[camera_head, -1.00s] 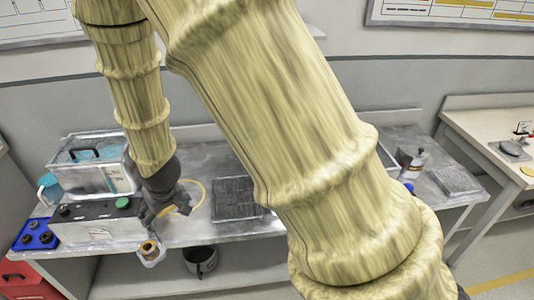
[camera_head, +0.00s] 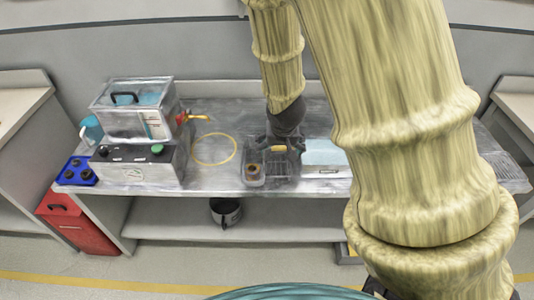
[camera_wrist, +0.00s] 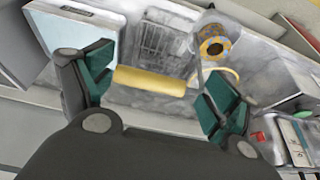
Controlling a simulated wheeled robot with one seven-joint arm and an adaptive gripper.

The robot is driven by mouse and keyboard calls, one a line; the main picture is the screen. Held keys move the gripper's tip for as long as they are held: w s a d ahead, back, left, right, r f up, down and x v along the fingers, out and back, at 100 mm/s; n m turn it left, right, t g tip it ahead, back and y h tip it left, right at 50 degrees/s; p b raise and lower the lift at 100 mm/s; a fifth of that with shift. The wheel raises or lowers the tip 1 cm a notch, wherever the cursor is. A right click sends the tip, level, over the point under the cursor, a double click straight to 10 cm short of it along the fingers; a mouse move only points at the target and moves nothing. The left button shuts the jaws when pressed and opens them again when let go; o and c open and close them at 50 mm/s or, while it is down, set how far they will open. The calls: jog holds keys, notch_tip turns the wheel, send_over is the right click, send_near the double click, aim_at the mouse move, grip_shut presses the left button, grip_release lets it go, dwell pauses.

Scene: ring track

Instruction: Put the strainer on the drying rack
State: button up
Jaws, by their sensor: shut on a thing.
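The strainer appears as a greyish piece with a yellow handle (camera_head: 277,149), held by my gripper (camera_head: 285,143) over the worktop. In the wrist view the yellow handle (camera_wrist: 150,81) lies between the two green-padded fingers of my gripper (camera_wrist: 160,88). A small clear tray with a brown-and-yellow ring part (camera_head: 253,172) is beside it, and the ring (camera_wrist: 214,44) shows in the wrist view too. The drying rack, a dark wire grid (camera_head: 283,166), lies directly below my gripper and is partly hidden. I cannot tell if the strainer touches it.
A yellow ring (camera_head: 213,149) lies left of the rack. A white-blue box (camera_head: 323,158) is right of it. A black pot (camera_head: 225,212) is on the lower shelf; a red box (camera_head: 78,222) stands below.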

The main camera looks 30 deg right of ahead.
jog(key=shift+d+r, duration=0.1)
jog(key=shift+d, duration=0.2)
jog(key=w+d+f+p, duration=0.5)
jog(key=w+d+p, duration=0.2)
jog(key=w, duration=0.5)
jog(key=shift+w+d, duration=0.2)
jog(key=shift+d, duration=1.15)
jog(key=shift+f, duration=0.1)
jog(key=o, duration=1.3)
